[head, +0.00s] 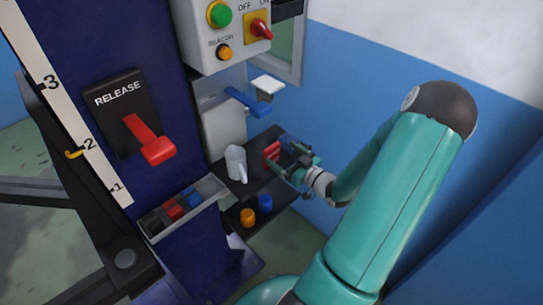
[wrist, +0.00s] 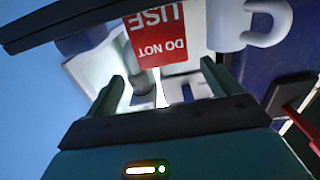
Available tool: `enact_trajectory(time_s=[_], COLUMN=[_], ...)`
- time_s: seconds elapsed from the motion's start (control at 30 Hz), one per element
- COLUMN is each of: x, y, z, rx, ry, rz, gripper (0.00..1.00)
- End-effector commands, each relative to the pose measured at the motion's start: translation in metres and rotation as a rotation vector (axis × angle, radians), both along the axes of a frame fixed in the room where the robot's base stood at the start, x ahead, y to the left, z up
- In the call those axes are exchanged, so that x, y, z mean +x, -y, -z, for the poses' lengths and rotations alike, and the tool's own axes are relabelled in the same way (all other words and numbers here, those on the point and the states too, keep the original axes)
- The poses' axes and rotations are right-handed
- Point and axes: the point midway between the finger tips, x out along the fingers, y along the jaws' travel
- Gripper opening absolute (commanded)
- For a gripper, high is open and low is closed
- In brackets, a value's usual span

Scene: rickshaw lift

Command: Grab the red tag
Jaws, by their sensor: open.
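The red tag (head: 271,150) stands at the shelf by the wall, right of a mug, in the head view. In the wrist view the red tag (wrist: 158,38) shows white "DO NOT USE" lettering upside down, at the top middle. My gripper (head: 283,164) is close by on the tag's right side in the head view. In the wrist view my gripper (wrist: 163,70) is open, its two fingers apart and nothing seen between them but background. The tag lies above the gap between the fingertips. I cannot tell whether a finger touches it.
A grey-white mug (head: 235,163) stands just left of the tag; it also shows in the wrist view (wrist: 228,25). An orange cup (head: 247,217) and a blue cup (head: 265,203) sit below. A red release handle (head: 150,140) is further left.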

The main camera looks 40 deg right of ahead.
Motion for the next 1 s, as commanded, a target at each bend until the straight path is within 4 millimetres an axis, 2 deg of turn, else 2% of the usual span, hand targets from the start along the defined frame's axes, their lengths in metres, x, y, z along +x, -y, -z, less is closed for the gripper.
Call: enact_trajectory(time_s=[0.17,0.43,0.67,0.7,0.93,1.0], x=[0.013,0.051,0.055,0.055,0.055,0.055], y=[-0.004,-0.008,-0.008,-0.008,-0.008,-0.008], z=[0.001,0.005,0.004,0.004,0.004,0.004], rx=[0.000,0.000,-0.001,-0.001,-0.001,-0.001], ry=[0.001,0.000,0.000,0.000,-0.001,0.000], rz=[-0.004,-0.005,-0.004,-0.004,-0.003,-0.003], gripper=[0.89,0.89,0.89,0.87,0.42,0.41])
